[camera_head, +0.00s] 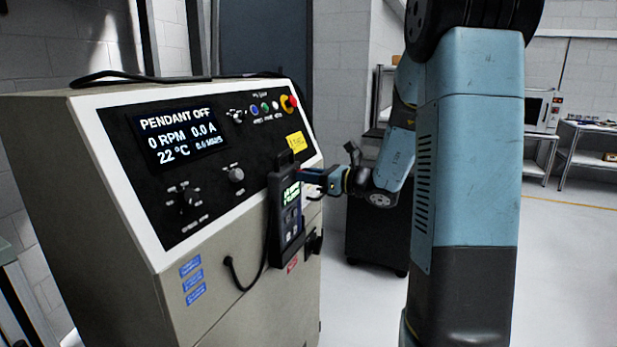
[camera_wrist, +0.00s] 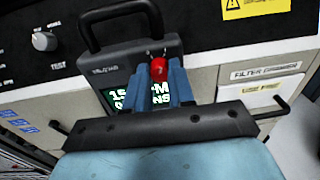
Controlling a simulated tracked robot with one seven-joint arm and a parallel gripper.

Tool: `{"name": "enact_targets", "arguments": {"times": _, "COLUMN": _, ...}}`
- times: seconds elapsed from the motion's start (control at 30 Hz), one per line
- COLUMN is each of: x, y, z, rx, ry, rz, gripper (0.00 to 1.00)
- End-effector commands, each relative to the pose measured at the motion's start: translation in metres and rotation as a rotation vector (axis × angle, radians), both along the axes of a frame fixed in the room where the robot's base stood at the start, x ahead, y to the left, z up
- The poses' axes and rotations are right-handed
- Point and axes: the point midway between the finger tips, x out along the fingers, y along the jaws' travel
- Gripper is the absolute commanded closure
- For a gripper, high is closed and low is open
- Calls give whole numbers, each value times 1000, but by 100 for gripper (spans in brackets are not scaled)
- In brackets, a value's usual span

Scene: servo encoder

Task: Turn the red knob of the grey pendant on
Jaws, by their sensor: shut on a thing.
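The grey pendant (camera_head: 286,212) hangs on the front of the cabinet with its lit green-white screen facing out. In the wrist view the pendant (camera_wrist: 118,70) shows its handle at the top and part of its screen, the rest hidden behind my gripper. The red knob (camera_wrist: 159,69) sits on the pendant's upper right, between my blue fingertips. My gripper (camera_wrist: 166,80) is shut on the red knob. In the head view my gripper (camera_head: 312,179) reaches the pendant from the right, and the knob is mostly hidden there. The cabinet display (camera_head: 180,135) reads "PENDANT OFF", 0 RPM and 0.0 A.
The cabinet panel has a grey dial (camera_head: 236,174), several coloured buttons and a red emergency stop (camera_head: 289,103). A black cable (camera_head: 240,288) loops below the pendant. A dark wheeled cart (camera_head: 376,225) stands behind my arm. The floor to the right is clear.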

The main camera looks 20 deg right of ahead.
Motion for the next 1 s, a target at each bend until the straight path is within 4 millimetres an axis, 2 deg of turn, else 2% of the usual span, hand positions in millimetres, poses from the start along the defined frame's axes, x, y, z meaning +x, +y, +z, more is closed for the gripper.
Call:
{"name": "enact_targets", "arguments": {"times": 0.4, "x": 0, "y": -1, "z": 0, "rx": 182, "ry": 200, "rz": -2, "gripper": 100}}
{"name": "enact_targets", "arguments": {"times": 1.0, "x": 0, "y": -1, "z": -1, "rx": 236, "ry": 259, "rz": -3, "gripper": 100}}
